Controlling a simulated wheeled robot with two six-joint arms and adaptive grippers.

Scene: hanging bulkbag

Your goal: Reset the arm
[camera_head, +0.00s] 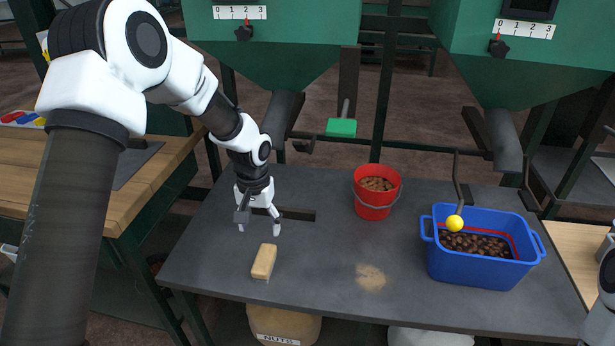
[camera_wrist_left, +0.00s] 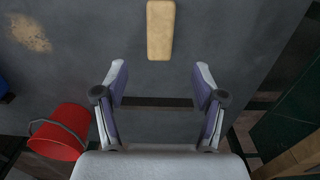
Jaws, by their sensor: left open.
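My left arm comes in from the left in the head view, and its gripper (camera_head: 258,226) hangs above the dark grey table (camera_head: 320,265), pointing down. Its fingers are spread with nothing between them. The left wrist view shows the same open gripper (camera_wrist_left: 160,85) over the table, above a dark slot (camera_wrist_left: 157,104). A tan block (camera_head: 264,261) lies on the table just in front of the gripper. It also shows beyond the fingertips in the left wrist view (camera_wrist_left: 160,30). My right gripper does not show; a white arm part is at the head view's right edge.
A red bucket (camera_head: 372,206) with brown contents stands right of the gripper. A blue bin (camera_head: 470,268) with brown nuts stands further right, near a yellow ball (camera_head: 455,223) on a lever. Green hoppers (camera_head: 275,55) hang above. A tan powder patch (camera_head: 370,277) lies on the table.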

